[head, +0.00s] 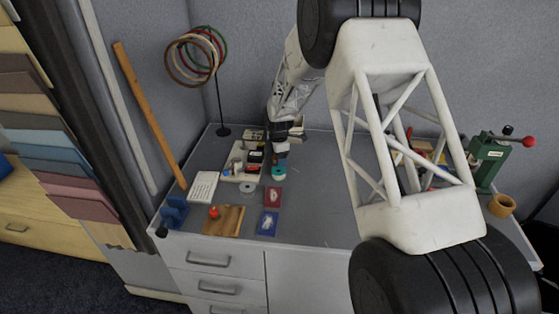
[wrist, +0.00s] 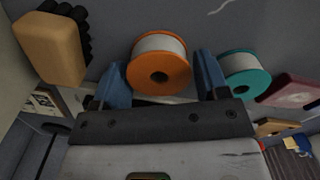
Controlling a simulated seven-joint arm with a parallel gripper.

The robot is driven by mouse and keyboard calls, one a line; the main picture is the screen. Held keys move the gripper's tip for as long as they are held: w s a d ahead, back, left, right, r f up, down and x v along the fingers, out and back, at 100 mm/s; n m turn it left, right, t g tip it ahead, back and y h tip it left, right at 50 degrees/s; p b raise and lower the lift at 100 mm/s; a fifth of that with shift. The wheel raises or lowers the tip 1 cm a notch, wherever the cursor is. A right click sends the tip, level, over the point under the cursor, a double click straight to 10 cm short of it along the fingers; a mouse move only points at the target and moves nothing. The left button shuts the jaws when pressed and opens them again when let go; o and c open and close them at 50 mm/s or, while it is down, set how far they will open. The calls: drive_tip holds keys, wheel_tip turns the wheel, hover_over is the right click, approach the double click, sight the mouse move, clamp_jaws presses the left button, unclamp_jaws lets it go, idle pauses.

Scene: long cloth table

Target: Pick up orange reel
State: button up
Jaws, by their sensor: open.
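The orange reel (wrist: 160,73), wound with white material, is in the upper middle of the wrist view. My gripper (wrist: 161,62) is open, with one blue finger on each side of the reel. A narrow gap shows on the right side; on the left I cannot tell whether the finger touches. A teal reel (wrist: 247,76) is just outside the right finger. In the head view my gripper (head: 281,157) is low over the back middle of the table, with the teal reel (head: 279,173) just in front. I cannot make out the orange reel there.
A tan block (wrist: 49,47) is at upper left in the wrist view. In the head view, a red card (head: 273,198), blue card (head: 267,223), wooden board (head: 232,221) and notepad (head: 202,188) lie in front. A hoop stand (head: 219,105) is behind left. Grey tabletop (head: 315,215) is clear right of the cards.

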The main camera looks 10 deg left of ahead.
idle(0.3)
drive_tip(key=c, duration=0.7)
drive_tip(key=shift+r, duration=0.1)
drive_tip(key=shift+r, duration=0.7)
wheel_tip(320, 180, up, 2)
drive_tip(key=shift+r, duration=0.15)
drive_tip(key=s+d, duration=0.1)
drive_tip(key=s, duration=0.4)
drive_tip(key=s+d, duration=0.2)
drive_tip(key=s, duration=0.3)
drive_tip(key=s+d+r, duration=0.1)
drive_tip(key=s+d, duration=0.1)
drive_tip(key=s, duration=0.3)
drive_tip(key=shift+d+r, duration=0.1)
drive_tip(key=shift+d, duration=0.05)
